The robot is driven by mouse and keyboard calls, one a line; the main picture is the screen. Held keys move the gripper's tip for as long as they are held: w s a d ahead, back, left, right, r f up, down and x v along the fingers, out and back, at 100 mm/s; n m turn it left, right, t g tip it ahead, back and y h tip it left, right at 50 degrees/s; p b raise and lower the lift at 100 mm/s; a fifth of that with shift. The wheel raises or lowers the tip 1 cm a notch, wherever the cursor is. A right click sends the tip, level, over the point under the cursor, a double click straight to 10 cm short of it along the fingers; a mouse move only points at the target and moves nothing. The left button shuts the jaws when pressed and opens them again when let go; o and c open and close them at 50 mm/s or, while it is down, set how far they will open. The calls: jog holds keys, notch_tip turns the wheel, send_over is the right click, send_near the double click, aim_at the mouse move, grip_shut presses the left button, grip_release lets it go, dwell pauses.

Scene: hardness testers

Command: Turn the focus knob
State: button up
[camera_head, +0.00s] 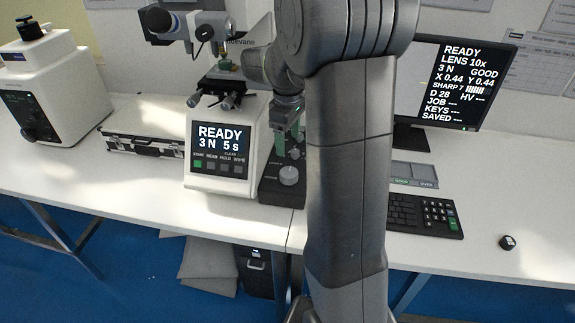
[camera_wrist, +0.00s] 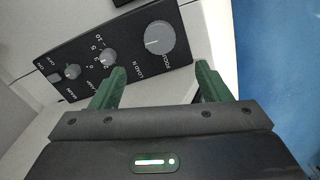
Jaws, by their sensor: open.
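The focus knob (camera_wrist: 158,38) is a large round grey dial on a black control panel (camera_wrist: 125,22), with the word FOCUS printed beside it. In the head view the knob (camera_head: 289,175) sits at the front of the dark control box (camera_head: 268,193), right of the tester. My gripper (camera_wrist: 156,80) is open, and its two green fingers stand apart with nothing between them. In the wrist view the knob lies beyond the fingertips, between their directions. In the head view my gripper (camera_head: 289,112) is above the box, behind the knob, partly hidden by my arm.
Smaller LOAD (camera_wrist: 108,57) and LAMP (camera_wrist: 72,72) knobs share the panel. The tester (camera_head: 220,150) reads READY, 3 N, 5 s. The monitor (camera_head: 460,80) shows LENS 10x, GOOD, SHARP 7.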

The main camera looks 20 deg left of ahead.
aim_at(288, 172)
notch_tip(288, 172, down, 12)
jog(key=shift+f, duration=0.1)
dwell(0.4)
jog(key=c, duration=1)
